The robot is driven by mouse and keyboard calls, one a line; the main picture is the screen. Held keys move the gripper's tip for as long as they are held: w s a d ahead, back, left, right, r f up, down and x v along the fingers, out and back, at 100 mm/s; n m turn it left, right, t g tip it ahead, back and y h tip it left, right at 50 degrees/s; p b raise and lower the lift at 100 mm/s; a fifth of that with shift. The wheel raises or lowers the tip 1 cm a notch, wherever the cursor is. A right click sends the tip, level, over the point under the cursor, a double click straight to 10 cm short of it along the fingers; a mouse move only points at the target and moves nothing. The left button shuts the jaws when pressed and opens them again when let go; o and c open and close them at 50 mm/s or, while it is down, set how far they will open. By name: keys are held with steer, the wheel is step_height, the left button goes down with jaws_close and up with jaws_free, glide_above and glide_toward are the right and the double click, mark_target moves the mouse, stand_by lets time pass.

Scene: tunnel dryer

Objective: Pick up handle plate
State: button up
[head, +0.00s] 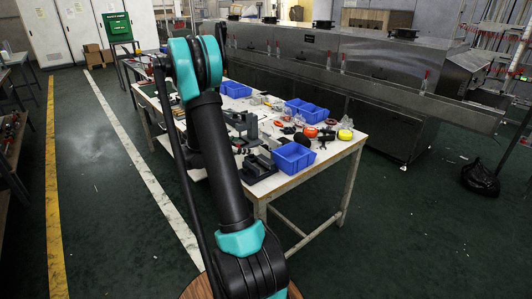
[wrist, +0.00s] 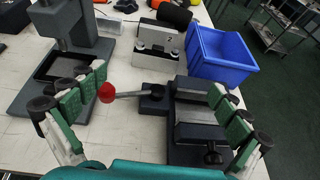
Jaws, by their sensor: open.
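I cannot tell for certain which thing is the handle plate. A pale grey plate-like block (wrist: 160,38) with two round knobs stands on the table in the wrist view, beyond my gripper. My gripper (wrist: 158,82) is open, its green-padded fingers spread wide with nothing held between them. A red ball knob (wrist: 107,92) on a metal lever lies between the fingers, close to the left one. The lever runs to a dark vise-like fixture (wrist: 192,112) beneath the right finger. In the head view my gripper is hidden behind my arm.
A blue bin (wrist: 220,55) stands behind the right finger, and a grey press-like stand (wrist: 82,50) is at the left. The white table (head: 338,153) holds several blue bins and loose parts. A long metal dryer (head: 350,65) stands behind it.

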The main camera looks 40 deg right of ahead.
mark_target(264, 146)
steer(key=x, duration=0.8)
steer(key=shift+d+f, duration=0.1)
steer(key=shift+d, duration=0.05)
steer(key=shift+w+x, duration=0.15)
steer(key=shift+x, duration=1.2)
steer(key=shift+w+x, duration=0.1)
steer(key=shift+x, duration=1.25)
steer(key=shift+f, duration=0.1)
steer(key=c, duration=1.3)
